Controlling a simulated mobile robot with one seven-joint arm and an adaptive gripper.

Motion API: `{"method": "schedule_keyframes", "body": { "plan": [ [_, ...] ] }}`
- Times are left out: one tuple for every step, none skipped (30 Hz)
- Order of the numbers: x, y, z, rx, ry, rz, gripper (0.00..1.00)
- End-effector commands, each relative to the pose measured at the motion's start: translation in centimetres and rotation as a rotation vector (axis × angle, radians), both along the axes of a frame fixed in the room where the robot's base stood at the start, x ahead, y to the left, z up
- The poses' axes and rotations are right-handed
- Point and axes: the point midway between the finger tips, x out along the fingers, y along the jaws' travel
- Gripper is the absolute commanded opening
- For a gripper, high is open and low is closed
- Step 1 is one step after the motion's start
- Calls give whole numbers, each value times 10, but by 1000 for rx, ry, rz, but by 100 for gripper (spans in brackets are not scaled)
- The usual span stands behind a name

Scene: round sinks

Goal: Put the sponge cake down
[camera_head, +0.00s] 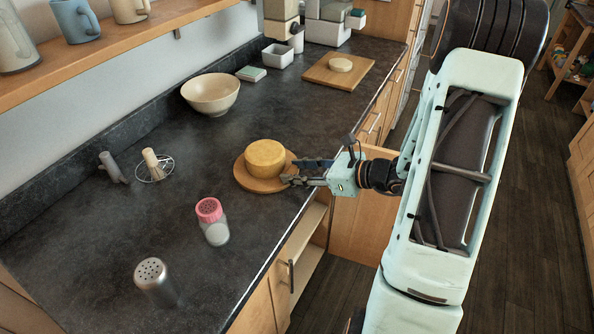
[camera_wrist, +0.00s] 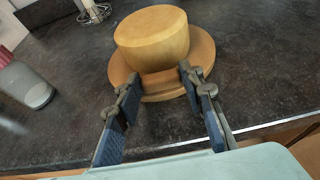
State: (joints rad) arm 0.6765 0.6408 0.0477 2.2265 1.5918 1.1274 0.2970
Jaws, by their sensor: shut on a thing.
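The sponge cake (camera_head: 265,157) is a thick round yellow-tan cake, upright on a round wooden board (camera_head: 249,182) at the counter's front edge. In the wrist view the cake (camera_wrist: 152,38) stands on the same board (camera_wrist: 203,52), just ahead of the fingers. My gripper (camera_head: 289,172) reaches in from the right. In the wrist view its fingertips (camera_wrist: 159,76) are shut on a tan block-like part at the near side of the cake, above the board's rim. I cannot tell whether this part belongs to the cake or the board. Any gap under the board is hidden.
A pink-topped shaker (camera_head: 212,222) and a metal shaker (camera_head: 155,281) stand nearer on the counter. A cutting board (camera_head: 338,70) with a pale round item is farther back. Dark counter between them is clear.

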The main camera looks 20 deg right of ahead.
Motion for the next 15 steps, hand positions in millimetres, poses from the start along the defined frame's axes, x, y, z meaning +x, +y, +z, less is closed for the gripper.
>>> {"method": "schedule_keyframes", "body": {
  "plan": [
    [0,0,-2,0,0,0,37],
    [0,0,-1,0,0,0,40],
    [0,0,-1,0,0,0,44],
    [0,0,-1,0,0,0,48],
    [0,0,-1,0,0,0,51],
    [0,0,-1,0,0,0,53],
    [0,0,-1,0,0,0,53],
    [0,0,-1,0,0,0,53],
    [0,0,-1,0,0,0,53],
    [0,0,-1,0,0,0,53],
    [0,0,-1,0,0,0,53],
    [0,0,-1,0,0,0,53],
    [0,0,-1,0,0,0,53],
    [0,0,0,0,0,0,53],
    [0,0,1,0,0,0,53]
  ]
}}
